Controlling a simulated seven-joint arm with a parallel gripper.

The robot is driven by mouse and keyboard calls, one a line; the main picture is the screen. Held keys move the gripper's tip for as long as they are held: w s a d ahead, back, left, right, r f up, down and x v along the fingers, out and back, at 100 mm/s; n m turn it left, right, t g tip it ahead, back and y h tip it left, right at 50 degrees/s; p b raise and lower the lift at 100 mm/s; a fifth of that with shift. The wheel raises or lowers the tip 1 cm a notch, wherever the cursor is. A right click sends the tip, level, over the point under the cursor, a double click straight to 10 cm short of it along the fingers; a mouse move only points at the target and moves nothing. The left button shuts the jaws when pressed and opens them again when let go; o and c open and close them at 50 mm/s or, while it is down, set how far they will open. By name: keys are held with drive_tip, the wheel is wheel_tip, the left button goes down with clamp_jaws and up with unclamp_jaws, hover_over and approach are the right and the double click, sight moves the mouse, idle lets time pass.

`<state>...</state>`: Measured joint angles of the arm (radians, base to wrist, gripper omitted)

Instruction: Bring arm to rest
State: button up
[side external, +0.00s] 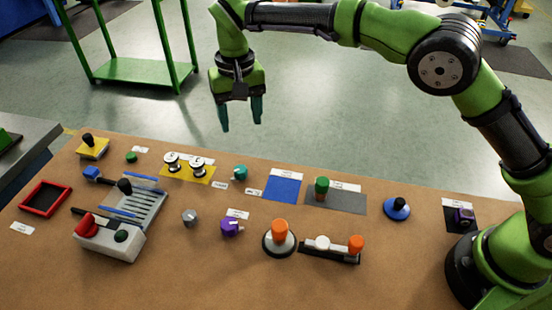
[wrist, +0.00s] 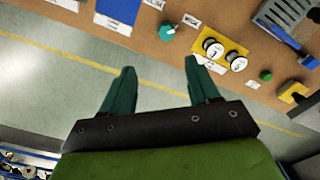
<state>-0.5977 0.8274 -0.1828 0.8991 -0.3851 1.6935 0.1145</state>
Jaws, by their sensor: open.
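My gripper (side external: 240,113) hangs above and behind the far edge of the brown board, with its fingers pointing down. Its two teal fingers are apart with nothing between them. In the wrist view my gripper (wrist: 158,88) is also open and empty, with floor and the board's edge beyond the fingertips. My arm reaches across from its base at the right side of the board. No object touches the gripper.
The brown board (side external: 335,260) holds several devices: spools on a yellow plate (side external: 187,177), a blue square (side external: 283,187), a teal knob (side external: 240,172), a green knob (side external: 321,186), orange knobs, a grey box (side external: 108,241) and a red frame (side external: 45,198). A green cart (side external: 140,70) stands behind.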

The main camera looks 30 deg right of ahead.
drive_tip(key=s+d+r+m+t+y, duration=0.1)
drive_tip(key=s+d+r+t, duration=0.2)
drive_tip(key=s+d, duration=0.9)
drive_tip(key=s+d+r+m+t+y, duration=0.1)
drive_tip(key=s+d+r+t, duration=0.3)
drive_tip(key=s+d, duration=0.8)
drive_tip(key=shift+v, duration=1)
